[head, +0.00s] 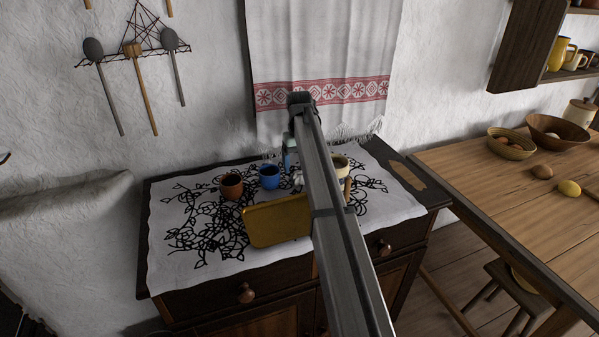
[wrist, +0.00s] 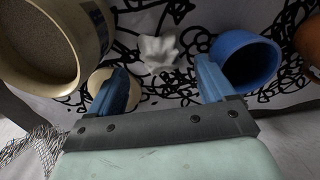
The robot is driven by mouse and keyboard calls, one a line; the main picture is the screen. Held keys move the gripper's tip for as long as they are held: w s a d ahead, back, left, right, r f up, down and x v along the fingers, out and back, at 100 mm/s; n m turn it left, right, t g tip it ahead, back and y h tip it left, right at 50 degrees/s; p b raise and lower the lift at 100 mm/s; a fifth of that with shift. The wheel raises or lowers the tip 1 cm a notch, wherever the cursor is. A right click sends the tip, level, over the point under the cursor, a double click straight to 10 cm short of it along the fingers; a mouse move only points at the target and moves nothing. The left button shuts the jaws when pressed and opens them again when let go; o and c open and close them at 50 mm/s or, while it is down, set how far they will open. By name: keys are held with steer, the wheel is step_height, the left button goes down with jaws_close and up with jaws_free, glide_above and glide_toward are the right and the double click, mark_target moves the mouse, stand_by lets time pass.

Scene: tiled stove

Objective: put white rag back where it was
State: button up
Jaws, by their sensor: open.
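A small crumpled white rag (wrist: 160,52) lies on the black-patterned white cloth, between a blue cup (wrist: 240,62) and a cream pot (wrist: 88,20) in the wrist view. In the head view only a bit of the rag (head: 298,178) shows beside my arm. My gripper (wrist: 162,85) is open, with its two blue fingers apart and nothing between them. The rag lies beyond the fingertips, roughly in line with the gap. In the head view my gripper (head: 289,158) is partly hidden by my own arm, above the back of the cabinet.
The blue cup (head: 269,177) and a brown cup (head: 231,185) stand left of my gripper. A golden tray or board (head: 277,221) is in front. The cream pot (head: 341,162) stands right. A red-banded towel (head: 350,90) hangs behind. The cloth's left side (head: 165,262) is free.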

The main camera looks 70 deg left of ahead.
mark_target(299, 173)
step_height(299, 173, up, 8)
steer(key=shift+f, duration=0.25)
